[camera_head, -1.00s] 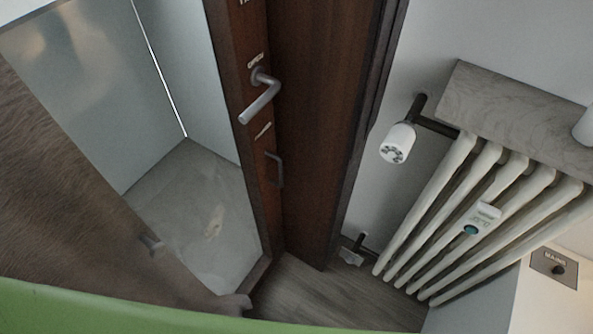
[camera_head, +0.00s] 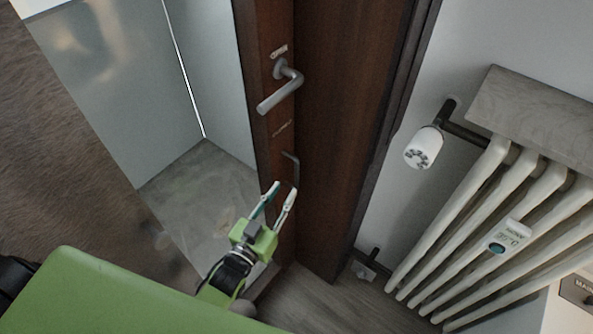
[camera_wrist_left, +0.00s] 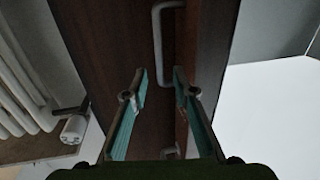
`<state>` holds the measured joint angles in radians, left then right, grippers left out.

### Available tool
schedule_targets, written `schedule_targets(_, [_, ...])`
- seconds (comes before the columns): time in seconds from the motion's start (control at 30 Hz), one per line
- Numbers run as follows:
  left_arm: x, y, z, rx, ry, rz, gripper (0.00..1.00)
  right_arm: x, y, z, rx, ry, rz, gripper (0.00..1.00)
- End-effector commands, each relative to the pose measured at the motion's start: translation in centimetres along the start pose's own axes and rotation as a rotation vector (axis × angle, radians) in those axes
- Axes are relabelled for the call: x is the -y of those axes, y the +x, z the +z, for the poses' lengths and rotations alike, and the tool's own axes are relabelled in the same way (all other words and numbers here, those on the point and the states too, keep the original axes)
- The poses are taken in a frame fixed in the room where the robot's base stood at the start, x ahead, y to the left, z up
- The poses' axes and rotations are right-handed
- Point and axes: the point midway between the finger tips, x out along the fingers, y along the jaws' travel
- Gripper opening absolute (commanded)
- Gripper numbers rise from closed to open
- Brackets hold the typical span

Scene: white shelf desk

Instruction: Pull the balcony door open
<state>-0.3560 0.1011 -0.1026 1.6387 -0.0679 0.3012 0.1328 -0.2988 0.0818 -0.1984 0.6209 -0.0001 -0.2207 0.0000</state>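The balcony door is dark brown wood with a glass pane (camera_head: 130,90); its frame edge (camera_head: 262,110) stands near the middle of the head view. A grey lever handle (camera_head: 281,88) sits on it under a small label. In the wrist view the handle's lower end lies near the right finger; contact cannot be told. My right gripper is not in view.
A white radiator (camera_head: 480,215) with a valve knob (camera_head: 423,148) and a small display stands to the right, under a grey ledge (camera_head: 535,115). Bare floor (camera_head: 320,305) shows below the door.

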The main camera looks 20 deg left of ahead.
Motion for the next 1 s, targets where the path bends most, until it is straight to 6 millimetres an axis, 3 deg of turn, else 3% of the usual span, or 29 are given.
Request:
schedule_targets(0.2, [-0.1,4.9,-0.1,-0.001,-0.001,0.000,0.26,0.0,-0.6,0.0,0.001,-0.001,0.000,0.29])
schedule_targets(0.4, [0.0,7.7,0.0,0.001,0.001,0.000,0.26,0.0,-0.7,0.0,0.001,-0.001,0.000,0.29])
schedule_targets(0.83, [-0.1,8.8,0.1,0.002,0.000,0.000,0.26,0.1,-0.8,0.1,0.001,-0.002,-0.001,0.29])
schedule_targets(0.87, [-0.1,8.8,0.1,0.002,0.000,0.000,0.23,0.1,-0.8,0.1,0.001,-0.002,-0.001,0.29])
schedule_targets(0.93, [-0.1,8.8,0.1,0.002,0.000,0.000,0.05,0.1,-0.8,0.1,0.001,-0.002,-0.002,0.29])
schedule_targets(1.0, [-0.1,8.8,0.1,0.002,0.000,0.000,0.00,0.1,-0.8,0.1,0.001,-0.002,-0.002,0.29])
